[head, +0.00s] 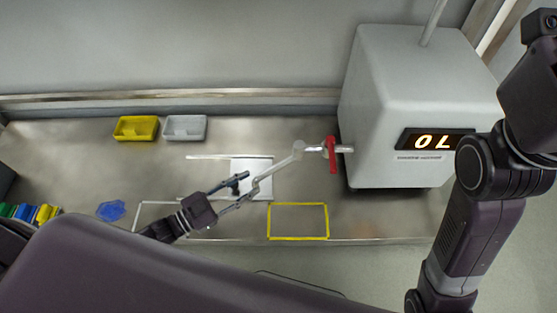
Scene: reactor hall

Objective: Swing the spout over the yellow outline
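The spout (275,171) is a thin grey pipe. It runs from a pale joint beside the grey machine down and left, and its free end is by my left gripper. The yellow outline (298,239) is a rectangle on the bench near the front edge, right of and below the spout's free end. My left gripper (249,184) comes in from the lower left. Its two fingers are apart, with the tips close to the spout's end. I cannot tell whether they touch it. My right arm shows at the right, but its gripper is out of view.
The grey machine (400,100) reads "OL" and has a red handle (332,155) on its pipe. A white sheet (258,168) lies under the spout. Yellow (136,137) and grey (185,136) trays stand at the back. A blue piece (111,210) lies left.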

